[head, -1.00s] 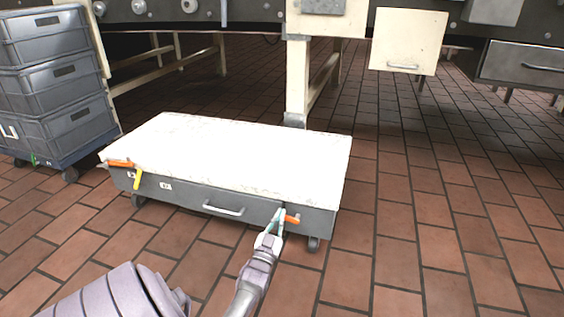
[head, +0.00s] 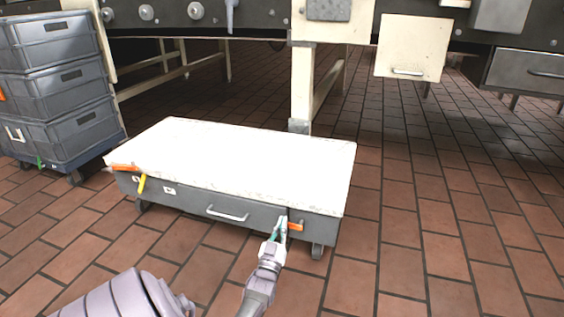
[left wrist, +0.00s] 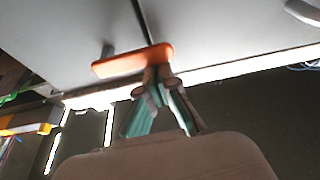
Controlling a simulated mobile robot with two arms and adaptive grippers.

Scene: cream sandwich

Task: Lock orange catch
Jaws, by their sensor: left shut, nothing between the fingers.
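An orange catch (head: 295,226) sits on the front of a low grey wheeled cart (head: 250,210), near its right end, beside a vertical seam. It lies roughly level in the head view. In the left wrist view the catch (left wrist: 125,62) looks like a slightly tilted orange bar. My left gripper (head: 281,224) is at the catch's left end in the head view. In the left wrist view its fingertips (left wrist: 157,74) are shut, empty and very close to the bar; I cannot tell whether they touch it. My right gripper is out of view.
A second orange catch (head: 125,168) and a yellow lever (head: 141,184) are at the cart's left end. A metal handle (head: 228,214) sticks out mid-front. Stacked grey crates (head: 65,90) stand at left. The brick floor right of the cart is clear.

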